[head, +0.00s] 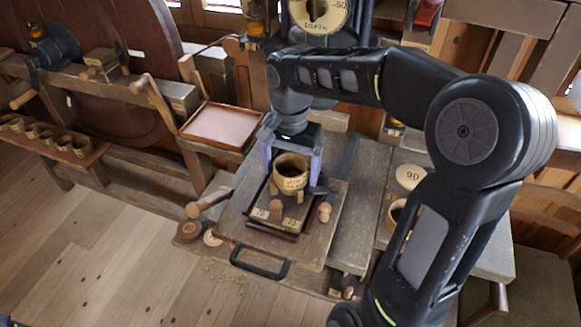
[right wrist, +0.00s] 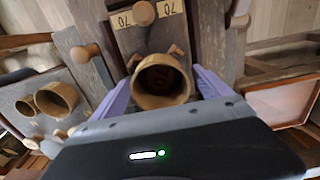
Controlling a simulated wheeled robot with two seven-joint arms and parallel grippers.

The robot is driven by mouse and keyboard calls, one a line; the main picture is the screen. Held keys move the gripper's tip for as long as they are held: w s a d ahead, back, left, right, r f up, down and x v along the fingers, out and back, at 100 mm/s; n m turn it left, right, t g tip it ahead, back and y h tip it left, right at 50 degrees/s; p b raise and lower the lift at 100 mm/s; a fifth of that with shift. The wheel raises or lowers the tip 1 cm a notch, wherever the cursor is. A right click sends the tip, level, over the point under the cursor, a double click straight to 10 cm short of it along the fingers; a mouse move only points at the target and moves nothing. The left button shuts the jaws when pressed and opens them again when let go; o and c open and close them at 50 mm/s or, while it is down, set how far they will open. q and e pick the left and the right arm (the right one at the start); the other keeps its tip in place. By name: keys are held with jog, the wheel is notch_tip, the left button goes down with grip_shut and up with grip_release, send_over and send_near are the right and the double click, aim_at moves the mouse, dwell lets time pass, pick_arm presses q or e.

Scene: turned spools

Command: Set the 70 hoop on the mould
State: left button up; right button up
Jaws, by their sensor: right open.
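The pale wooden hoop (head: 291,181) stands over the mould (head: 304,212), a dark board with wooden pegs and two 70 labels at its front edge. My right gripper (head: 291,175) is open, with one purple finger on each side of the hoop. In the right wrist view the hoop (right wrist: 162,101) lies between the spread fingers of my right gripper (right wrist: 164,70), and a dark 70 shows inside it. Small wooden blocks touch or nearly touch its rim. Whether it sits fully down is hidden. My left gripper is not seen.
A round disc marked 90 (head: 410,177) and another hoop (head: 397,213) are right of the mould, partly behind my arm. A reddish tray (head: 216,126) is at the back left. Several small cups line a bench (head: 50,150) at far left. The floor in front is mostly clear.

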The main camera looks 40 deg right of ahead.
jog(key=shift+r, duration=0.1)
jog(key=shift+r, duration=0.2)
notch_tip(320, 180, up, 12)
jog(key=p, duration=0.4)
dwell(1.2)
